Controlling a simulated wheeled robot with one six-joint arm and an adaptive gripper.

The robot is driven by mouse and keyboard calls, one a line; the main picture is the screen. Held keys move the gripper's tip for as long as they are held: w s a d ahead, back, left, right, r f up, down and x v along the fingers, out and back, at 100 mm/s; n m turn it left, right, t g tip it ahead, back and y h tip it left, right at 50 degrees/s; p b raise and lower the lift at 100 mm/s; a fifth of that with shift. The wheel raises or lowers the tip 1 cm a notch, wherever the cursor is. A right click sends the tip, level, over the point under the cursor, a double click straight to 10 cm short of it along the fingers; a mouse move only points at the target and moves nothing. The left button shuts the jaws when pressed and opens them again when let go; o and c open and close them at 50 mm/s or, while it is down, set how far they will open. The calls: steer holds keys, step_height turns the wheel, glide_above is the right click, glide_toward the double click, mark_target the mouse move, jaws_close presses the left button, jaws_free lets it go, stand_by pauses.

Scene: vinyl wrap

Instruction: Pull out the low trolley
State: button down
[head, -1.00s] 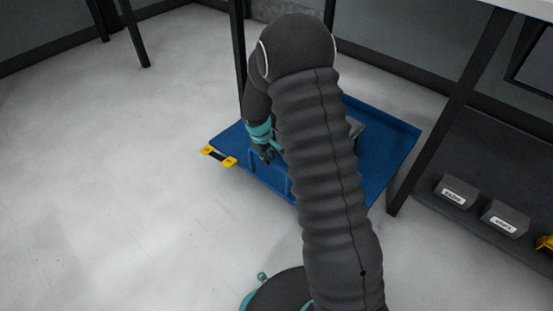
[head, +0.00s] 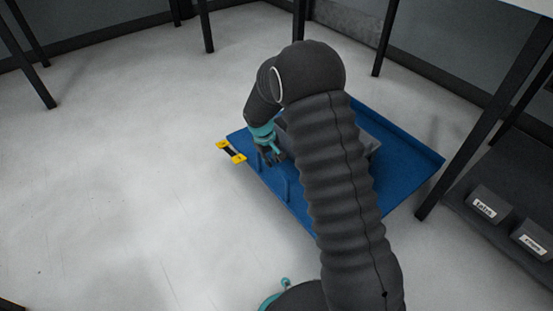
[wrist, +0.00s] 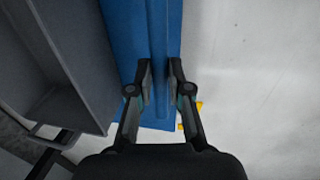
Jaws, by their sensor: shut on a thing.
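The low trolley is a flat blue platform (head: 405,165) on the floor, right of centre in the head view. A thin blue upright handle (head: 287,182) stands at its near left side. My gripper (head: 274,155) is over that left side, partly hidden by my arm. In the wrist view, my gripper (wrist: 160,75) has its fingers on both sides of a narrow blue bar (wrist: 159,45) of the trolley and is closed on it. A grey bin (wrist: 55,60) rides on the platform; in the head view my arm hides most of it.
A yellow-and-black piece (head: 231,151) sits at the trolley's left corner. A dark table leg (head: 440,190) stands close to its right side. Labelled grey boxes (head: 488,208) sit on a low shelf at right. The floor (head: 120,180) at left is clear.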

steer(key=shift+s, duration=0.15)
steer(key=c, duration=1.1)
jaws_free()
steer(key=shift+a, duration=0.1)
steer(key=shift+r, duration=0.1)
step_height(320, 180, up, 12)
steer(key=s+a, duration=0.1)
steer(key=a, duration=0.1)
steer(key=shift+f, duration=0.2)
steer(key=shift+s, duration=0.1)
